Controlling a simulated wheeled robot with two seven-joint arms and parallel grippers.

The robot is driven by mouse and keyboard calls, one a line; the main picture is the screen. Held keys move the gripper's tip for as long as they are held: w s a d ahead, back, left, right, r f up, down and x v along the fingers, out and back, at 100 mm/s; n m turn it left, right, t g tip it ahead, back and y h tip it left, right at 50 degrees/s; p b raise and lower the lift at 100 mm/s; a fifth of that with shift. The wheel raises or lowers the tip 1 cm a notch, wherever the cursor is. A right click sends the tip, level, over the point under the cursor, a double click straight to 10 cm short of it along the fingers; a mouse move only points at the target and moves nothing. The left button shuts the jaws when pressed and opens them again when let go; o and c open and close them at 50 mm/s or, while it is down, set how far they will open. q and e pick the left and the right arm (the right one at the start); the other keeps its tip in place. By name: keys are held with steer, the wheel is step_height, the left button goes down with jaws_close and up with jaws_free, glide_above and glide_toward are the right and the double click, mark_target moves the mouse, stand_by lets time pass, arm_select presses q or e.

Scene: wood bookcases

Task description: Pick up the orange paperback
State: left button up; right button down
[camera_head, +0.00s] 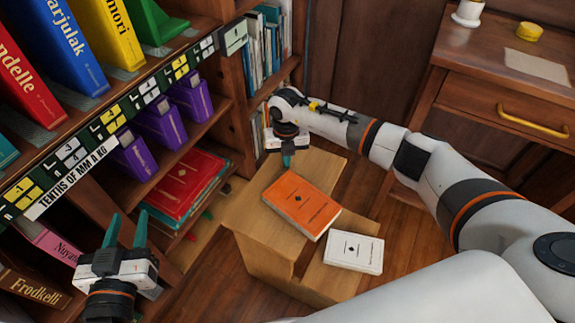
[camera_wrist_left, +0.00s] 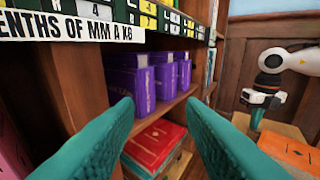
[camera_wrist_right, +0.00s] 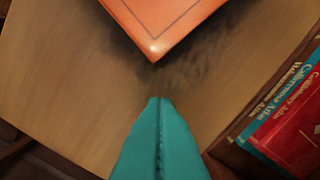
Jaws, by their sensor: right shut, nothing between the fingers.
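The orange paperback (camera_head: 300,204) lies flat on a small wooden step stool (camera_head: 252,222), in the middle of the head view. One corner of the paperback (camera_wrist_right: 162,22) shows at the top of the right wrist view. My right gripper (camera_head: 287,160) points down above the stool, just beyond the far end of the paperback. Its teal fingers (camera_wrist_right: 158,135) are together with nothing between them, apart from the paperback. My left gripper (camera_head: 127,230) is open and empty at the lower left, before the bookcase. The paperback also shows at the right edge of the left wrist view (camera_wrist_left: 290,152).
A white book (camera_head: 354,251) lies near the orange paperback on the stool. The bookcase on the left holds purple volumes (camera_head: 160,125) and flat red books (camera_head: 185,185). A wooden desk (camera_head: 500,85) with a brass handle stands at the right. Wooden floor shows around the stool.

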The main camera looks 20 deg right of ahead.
mark_target(291, 181)
steer(key=shift+s+a+r, duration=0.1)
steer(key=shift+s+a, duration=0.05)
steer(key=shift+s, duration=0.4)
steer(key=shift+s+a, duration=0.1)
steer(key=shift+s, duration=0.45)
arm_select(q)
steer(key=shift+r, duration=0.1)
